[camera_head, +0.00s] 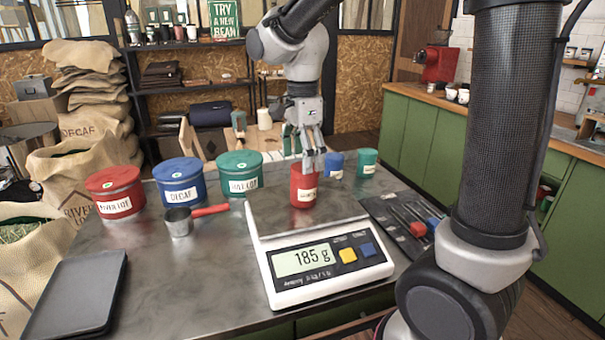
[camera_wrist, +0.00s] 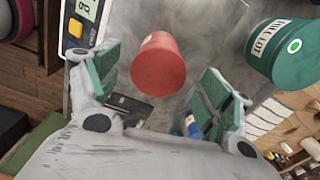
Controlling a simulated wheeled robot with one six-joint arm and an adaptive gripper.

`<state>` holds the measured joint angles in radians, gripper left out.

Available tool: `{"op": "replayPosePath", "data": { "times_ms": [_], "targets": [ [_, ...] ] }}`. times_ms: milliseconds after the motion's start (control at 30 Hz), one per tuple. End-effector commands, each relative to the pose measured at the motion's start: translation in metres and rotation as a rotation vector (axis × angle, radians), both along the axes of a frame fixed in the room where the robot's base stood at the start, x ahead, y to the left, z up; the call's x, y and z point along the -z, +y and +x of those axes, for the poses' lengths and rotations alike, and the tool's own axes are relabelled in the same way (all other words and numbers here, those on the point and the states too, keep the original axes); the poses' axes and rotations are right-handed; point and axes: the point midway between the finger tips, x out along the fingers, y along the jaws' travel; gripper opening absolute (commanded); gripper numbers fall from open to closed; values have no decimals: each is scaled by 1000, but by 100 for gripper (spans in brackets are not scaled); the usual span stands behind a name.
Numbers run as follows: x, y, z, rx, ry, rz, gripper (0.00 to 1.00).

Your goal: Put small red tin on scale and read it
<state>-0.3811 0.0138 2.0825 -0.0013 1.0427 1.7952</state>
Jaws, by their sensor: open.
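The small red tin (camera_head: 304,187) stands upright on the pan of the scale (camera_head: 283,213), toward its back right part. The scale's display (camera_head: 305,259) reads 185 g. My gripper (camera_head: 310,165) is above and just behind the tin, pointing down, with its fingers apart. In the wrist view, the red tin (camera_wrist: 158,64) lies between and beyond the two open green-padded fingers, with a gap on each side. The scale's corner (camera_wrist: 84,22) shows at the upper left there. My gripper holds nothing.
Large red (camera_head: 115,193), blue (camera_head: 180,181) and green (camera_head: 240,173) tins stand at the back left. Small blue (camera_head: 335,165) and green (camera_head: 367,162) tins stand behind the scale. A red-handled scoop (camera_head: 180,222), a dark tray (camera_head: 75,298) and a tool mat (camera_head: 385,215) flank it.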

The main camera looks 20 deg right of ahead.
Motion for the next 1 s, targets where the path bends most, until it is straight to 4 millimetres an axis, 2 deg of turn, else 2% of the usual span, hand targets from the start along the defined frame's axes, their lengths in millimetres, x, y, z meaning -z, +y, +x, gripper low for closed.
{"op": "replayPosePath", "data": {
  "times_ms": [100,300,533,633,767,900,1000],
  "targets": [
    [-28,0,1,0,-4,2,80],
    [-57,0,0,0,-1,0,80],
    [-67,-1,-1,-7,-2,1,80],
    [-70,-13,-10,-71,-20,7,80],
    [-77,-49,-41,-291,-84,12,80],
    [-75,-93,-91,-641,-183,-24,80],
    [-68,-117,-126,-888,-244,-82,80]
  ]
}}
